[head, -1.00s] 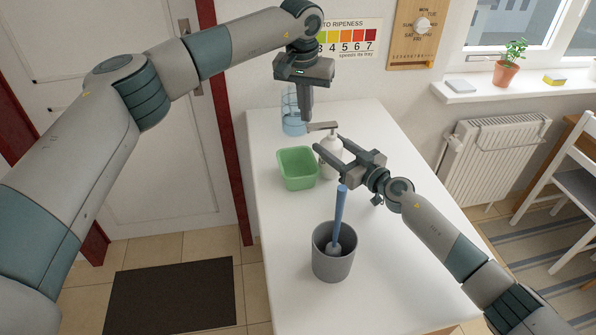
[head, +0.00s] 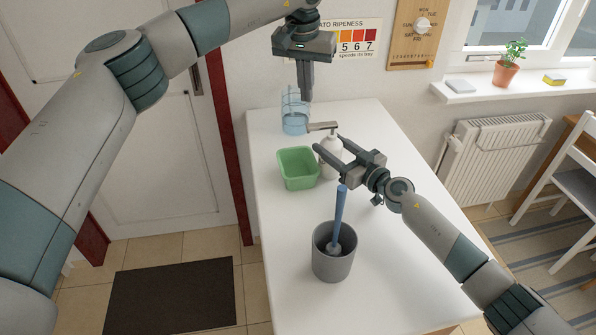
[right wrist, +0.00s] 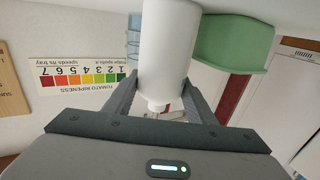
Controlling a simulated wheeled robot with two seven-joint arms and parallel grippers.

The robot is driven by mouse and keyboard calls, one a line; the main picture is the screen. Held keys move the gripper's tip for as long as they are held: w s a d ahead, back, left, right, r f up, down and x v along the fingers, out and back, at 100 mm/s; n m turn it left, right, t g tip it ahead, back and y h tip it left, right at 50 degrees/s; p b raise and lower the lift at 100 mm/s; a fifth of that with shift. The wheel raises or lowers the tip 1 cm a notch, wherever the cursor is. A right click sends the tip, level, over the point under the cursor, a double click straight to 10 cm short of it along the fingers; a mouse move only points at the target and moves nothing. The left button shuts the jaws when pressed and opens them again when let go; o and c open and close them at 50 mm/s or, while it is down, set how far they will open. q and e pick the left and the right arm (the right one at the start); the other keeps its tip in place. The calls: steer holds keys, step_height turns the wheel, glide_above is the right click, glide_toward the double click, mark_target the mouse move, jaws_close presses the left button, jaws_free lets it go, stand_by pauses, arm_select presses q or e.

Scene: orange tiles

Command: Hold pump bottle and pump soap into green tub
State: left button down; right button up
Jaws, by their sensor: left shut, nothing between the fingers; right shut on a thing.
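The white pump bottle (head: 331,160) stands upright on the white counter, its grey pump spout (head: 322,126) pointing left over the back of the green tub (head: 298,168). My right gripper (head: 328,148) is shut on the bottle. In the right wrist view the white bottle body (right wrist: 168,50) sits between the fingers, and the green tub (right wrist: 235,42) is beside it. My left gripper (head: 306,98) is shut and empty, pointing down above and behind the pump head, apart from it. The inside of the tub looks empty.
A clear blue container (head: 294,120) stands behind the tub. A grey pot (head: 333,262) with a blue-handled brush (head: 340,215) stands at the front of the counter (head: 390,240). A ripeness chart (head: 358,40) hangs on the wall.

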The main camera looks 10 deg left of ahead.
steer(key=o, duration=1.3)
steer(key=shift+c, duration=0.2)
steer(key=shift+s+d, duration=0.1)
steer(key=v, duration=1.1)
steer(key=shift+s+d, duration=0.25)
steer(key=shift+s, duration=0.05)
